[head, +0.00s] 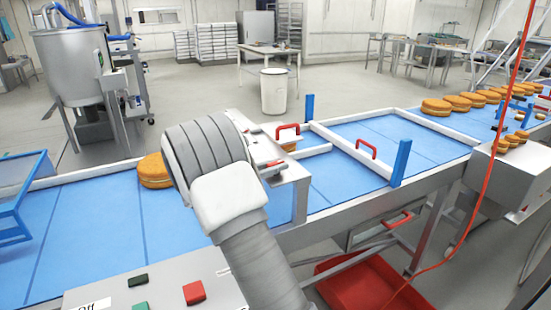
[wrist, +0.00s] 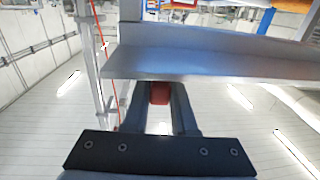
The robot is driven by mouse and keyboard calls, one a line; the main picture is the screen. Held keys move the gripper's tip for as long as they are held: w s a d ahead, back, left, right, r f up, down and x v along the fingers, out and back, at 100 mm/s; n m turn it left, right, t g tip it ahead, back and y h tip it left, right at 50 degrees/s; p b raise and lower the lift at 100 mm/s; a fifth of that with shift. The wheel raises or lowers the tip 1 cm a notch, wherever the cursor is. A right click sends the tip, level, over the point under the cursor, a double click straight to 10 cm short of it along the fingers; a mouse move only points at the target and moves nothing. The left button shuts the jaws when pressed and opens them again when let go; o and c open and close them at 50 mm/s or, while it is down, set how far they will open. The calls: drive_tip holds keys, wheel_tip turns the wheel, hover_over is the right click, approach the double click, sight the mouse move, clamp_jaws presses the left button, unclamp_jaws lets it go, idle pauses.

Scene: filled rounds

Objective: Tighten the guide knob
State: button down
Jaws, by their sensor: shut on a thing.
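In the wrist view my gripper (wrist: 160,102) has its two dark fingers on either side of a small red knob (wrist: 160,92), shut on it. The knob sits just under the edge of a grey metal bracket or rail (wrist: 200,62). Its far side and its stem are hidden. In the head view my arm's white and grey end covers the gripper. Just right of it, a small red part (head: 274,163) shows at the grey guide bracket (head: 292,172); I cannot tell whether it is the same knob.
The blue conveyor (head: 90,215) runs past with white guide rails (head: 350,150) and red handles (head: 366,149). A round orange-brown filled piece (head: 154,171) lies left of my arm; several more (head: 460,103) are at the right. A control box (head: 165,290) stands in front, and a red crate (head: 365,285) below.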

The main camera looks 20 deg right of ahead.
drive_tip(key=shift+r+m+g+p, duration=0.1)
drive_tip(key=shift+m+g+p, duration=0.2)
drive_tip(key=shift+m+g, duration=0.4)
drive_tip(key=shift+d+g, duration=0.1)
drive_tip(key=shift+g, duration=0.3)
drive_tip(key=c, duration=0.7)
unclamp_jaws()
drive_tip(key=a, duration=1.7)
drive_tip(key=shift+s+a, duration=0.15)
drive_tip(key=shift+a, duration=0.1)
